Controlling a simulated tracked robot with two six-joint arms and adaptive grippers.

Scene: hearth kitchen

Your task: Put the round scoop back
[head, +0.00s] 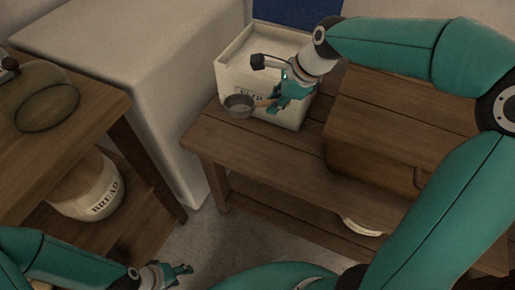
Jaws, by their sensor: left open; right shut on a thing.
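The round scoop (238,105) has a grey metal bowl and a short brownish handle. My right gripper (269,100) is shut on its handle, partly hiding it. The scoop is in front of the near left face of a cream square bin (232,79), its bowl near the bin's lower part; I cannot tell if they touch. The bin is open on top with pale contents, and its dark lettering is partly covered. My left gripper (182,270) is open and empty, low at the bottom left, far from the scoop.
The bin stands on a wooden bench (225,140) beside a wooden box (375,130). A BREAD crock (90,200) sits on a lower shelf at left, below a table with a glass dome (47,105). A pale block (150,50) stands between. Bare floor lies below.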

